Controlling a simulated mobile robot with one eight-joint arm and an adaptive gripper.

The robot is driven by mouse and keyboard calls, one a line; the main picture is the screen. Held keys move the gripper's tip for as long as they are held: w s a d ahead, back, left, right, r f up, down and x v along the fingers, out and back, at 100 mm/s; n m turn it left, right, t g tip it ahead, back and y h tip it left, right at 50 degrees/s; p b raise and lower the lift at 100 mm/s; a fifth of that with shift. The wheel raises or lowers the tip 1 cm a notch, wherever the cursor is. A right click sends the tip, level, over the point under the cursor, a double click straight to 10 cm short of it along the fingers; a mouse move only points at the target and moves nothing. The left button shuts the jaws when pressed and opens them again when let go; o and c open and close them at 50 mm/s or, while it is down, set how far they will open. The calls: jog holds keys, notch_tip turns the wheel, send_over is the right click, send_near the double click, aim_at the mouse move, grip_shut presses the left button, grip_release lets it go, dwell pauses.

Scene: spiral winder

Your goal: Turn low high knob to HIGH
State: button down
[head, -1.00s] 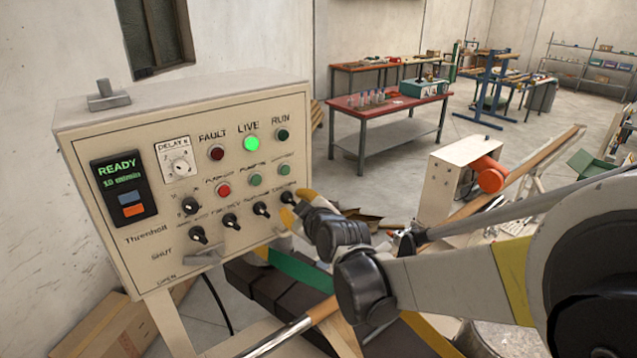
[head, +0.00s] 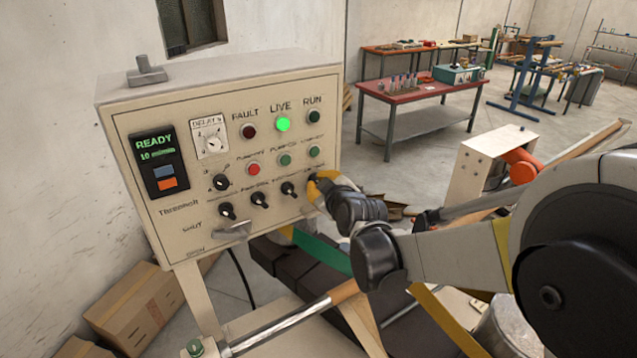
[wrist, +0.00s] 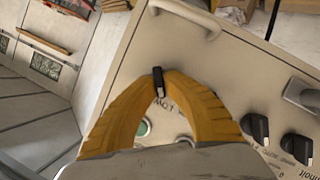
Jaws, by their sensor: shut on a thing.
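The control panel (head: 275,215) is a cream box face with lamps, buttons and black knobs. My gripper (head: 315,182) has yellow fingers at the right end of the lower knob row. In the wrist view the fingertips (wrist: 158,78) are closed on a small black knob (wrist: 158,76), with lettering reading LOW beside it. The knob is mostly hidden by the fingers in the head view. HIGH cannot be read, and I cannot tell exactly where the knob points.
Other black knobs (head: 288,188) sit close to the left of my gripper, also showing in the wrist view (wrist: 256,128). A metal handle (head: 232,231) juts from the panel's lower part. The LIVE lamp (head: 283,125) glows green, and the display (head: 156,150) reads READY.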

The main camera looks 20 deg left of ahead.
jog(key=shift+w+d+m+g+y+b, duration=0.1)
jog(key=shift+m+g+y+b, duration=0.3)
jog(key=shift+m+g+b, duration=0.5)
jog(key=m+g+y+b, duration=0.1)
jog(key=m+b, duration=0.1)
jog(key=m, duration=0.1)
jog(key=m+b, duration=0.1)
jog(key=m+g+y+b, duration=0.1)
jog(key=m, duration=0.1)
jog(key=shift+w+d+f+y, duration=0.1)
jog(key=shift+w+y, duration=0.05)
jog(key=shift+y, duration=0.15)
jog(key=shift+m+g+y+b, duration=0.5)
jog(key=shift+m+g+b, duration=0.1)
jog(key=shift+m+b, duration=0.2)
jog(key=c, duration=1.5)
grip_release()
